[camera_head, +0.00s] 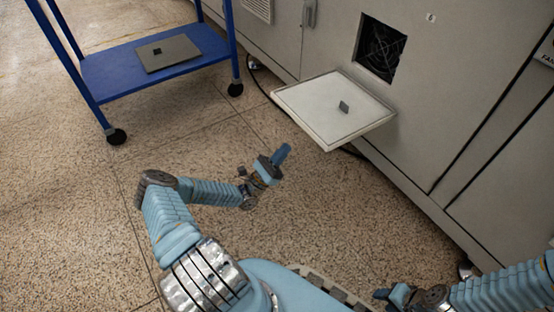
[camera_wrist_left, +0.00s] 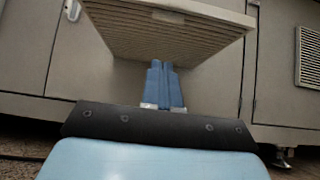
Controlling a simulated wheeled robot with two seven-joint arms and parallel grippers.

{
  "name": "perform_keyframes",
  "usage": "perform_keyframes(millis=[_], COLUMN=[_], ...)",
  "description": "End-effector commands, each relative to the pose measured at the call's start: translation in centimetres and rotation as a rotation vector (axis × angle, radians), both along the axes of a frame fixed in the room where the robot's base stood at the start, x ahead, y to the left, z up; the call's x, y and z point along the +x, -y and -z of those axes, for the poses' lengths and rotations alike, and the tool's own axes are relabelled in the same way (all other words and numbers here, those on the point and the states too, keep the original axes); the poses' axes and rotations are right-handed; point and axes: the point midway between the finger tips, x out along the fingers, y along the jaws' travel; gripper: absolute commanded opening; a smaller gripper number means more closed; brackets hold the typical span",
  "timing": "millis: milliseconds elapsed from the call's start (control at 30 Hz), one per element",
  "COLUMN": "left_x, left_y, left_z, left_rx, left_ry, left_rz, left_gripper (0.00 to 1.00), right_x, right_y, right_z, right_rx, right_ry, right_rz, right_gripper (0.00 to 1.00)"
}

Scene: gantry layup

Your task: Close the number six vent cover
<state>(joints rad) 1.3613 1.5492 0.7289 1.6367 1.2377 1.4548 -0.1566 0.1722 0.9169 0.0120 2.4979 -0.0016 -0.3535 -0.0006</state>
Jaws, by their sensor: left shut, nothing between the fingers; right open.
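The number six vent cover (camera_head: 315,110) is a pale square panel hinged at its lower edge. It hangs open, roughly level, below the square fan opening (camera_head: 381,49) marked with a small "6" label (camera_head: 430,17). A small dark tab (camera_head: 344,107) stands on its upper face. My left gripper (camera_head: 282,154) is shut and empty, in front of the cover and lower in the picture. In the left wrist view the gripper (camera_wrist_left: 162,72) points toward the cover's slatted side (camera_wrist_left: 165,35), seen from below; I cannot tell whether they touch. My right gripper (camera_head: 380,294) is open at the bottom right, away from the cover.
A blue cart (camera_head: 100,82) on casters stands at the upper left with a flat grey panel (camera_head: 168,54) on its shelf. The grey cabinet (camera_head: 440,90) runs along the right. A dark cable (camera_head: 262,88) lies by its base. The floor between is clear.

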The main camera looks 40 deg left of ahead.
Motion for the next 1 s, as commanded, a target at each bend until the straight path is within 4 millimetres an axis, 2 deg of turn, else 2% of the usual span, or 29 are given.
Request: perform_keyframes(millis=[200,300,433,600,1000], left_x=[3.1,2.9,3.0,3.0,3.0], left_y=[1.4,1.2,1.3,1.3,1.3], left_z=[-3.1,-4.8,-6.1,-6.8,-7.1], left_rx=[0.001,0.002,0.002,0.002,0.003], left_ry=[0.0,0.0,-0.001,-0.003,-0.005], left_rz=[0.004,0.001,0.001,0.002,0.002], left_gripper=[0.0,0.0,0.0,0.0,0.0], right_x=[0.0,0.0,0.0,0.0,0.0], right_y=[0.0,0.0,0.0,0.0,0.0], right_z=[0.3,0.2,0.3,0.3,0.0], right_rx=[0.0,0.0,0.0,0.0,0.0], right_ry=[0.001,0.001,0.001,0.001,0.0], right_rz=[0.0,0.0,0.0,0.0,0.0], right_gripper=[0.43,0.43,0.43,0.43,0.43])
